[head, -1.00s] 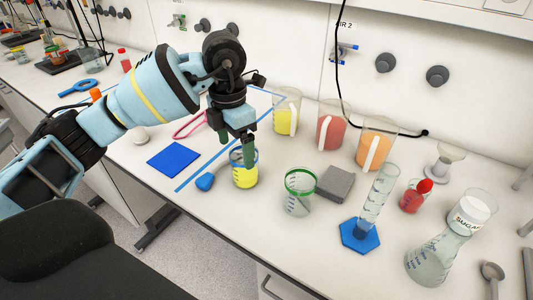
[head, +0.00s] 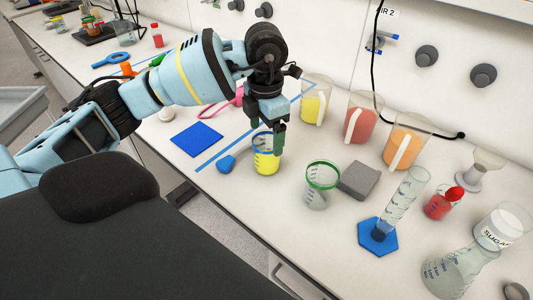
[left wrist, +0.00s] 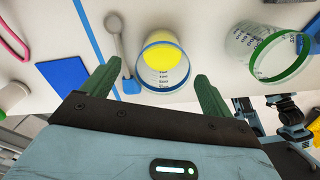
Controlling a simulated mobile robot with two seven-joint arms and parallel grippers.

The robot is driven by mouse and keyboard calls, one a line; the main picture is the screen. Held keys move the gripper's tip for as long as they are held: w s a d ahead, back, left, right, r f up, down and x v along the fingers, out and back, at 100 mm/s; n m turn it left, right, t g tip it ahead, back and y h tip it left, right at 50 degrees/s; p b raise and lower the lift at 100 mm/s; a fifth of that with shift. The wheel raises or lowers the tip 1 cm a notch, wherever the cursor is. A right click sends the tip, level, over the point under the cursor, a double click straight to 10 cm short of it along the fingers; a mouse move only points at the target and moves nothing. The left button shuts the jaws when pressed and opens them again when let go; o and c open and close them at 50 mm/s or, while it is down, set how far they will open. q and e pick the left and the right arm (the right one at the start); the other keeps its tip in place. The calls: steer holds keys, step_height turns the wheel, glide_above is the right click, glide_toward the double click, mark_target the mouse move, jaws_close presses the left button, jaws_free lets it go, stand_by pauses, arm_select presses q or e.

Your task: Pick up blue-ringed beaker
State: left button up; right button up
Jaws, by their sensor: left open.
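The blue-ringed beaker (head: 266,165) stands upright on the white bench with yellow liquid in it. It also shows in the left wrist view (left wrist: 163,62), its blue rim toward my gripper. My left gripper (head: 267,141) is open at the beaker's rim, pointing down. In the left wrist view its two green fingers (left wrist: 157,78) lie to either side of the beaker, with visible gaps. The head view partly hides the rim behind the fingers. Part of my right arm (left wrist: 285,115) seems to show at the right of the wrist view; its jaws are unclear.
A green-ringed beaker (head: 320,187) stands to the right, near a grey block (head: 359,180). A blue spoon (head: 227,163) lies just left of the blue-ringed beaker. Pitchers of yellow (head: 312,105), red (head: 360,124) and orange (head: 404,145) juice stand behind. A blue square (head: 197,139) lies left.

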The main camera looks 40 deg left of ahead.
mark_target(267, 143)
arm_select(q)
step_height(267, 143, down, 4)
steer(key=shift+d+f, duration=0.1)
steer(key=shift+d, duration=0.05)
arm_select(e)
steer(key=shift+w+r, duration=0.3)
arm_select(q)
steer(key=shift+c, duration=1.3)
steer(key=c, duration=0.9)
arm_select(e)
steer(key=shift+s+f, duration=0.2)
steer(key=shift+s, duration=0.05)
arm_select(q)
steer(key=shift+r, duration=0.25)
arm_select(e)
steer(key=shift+r, duration=0.1)
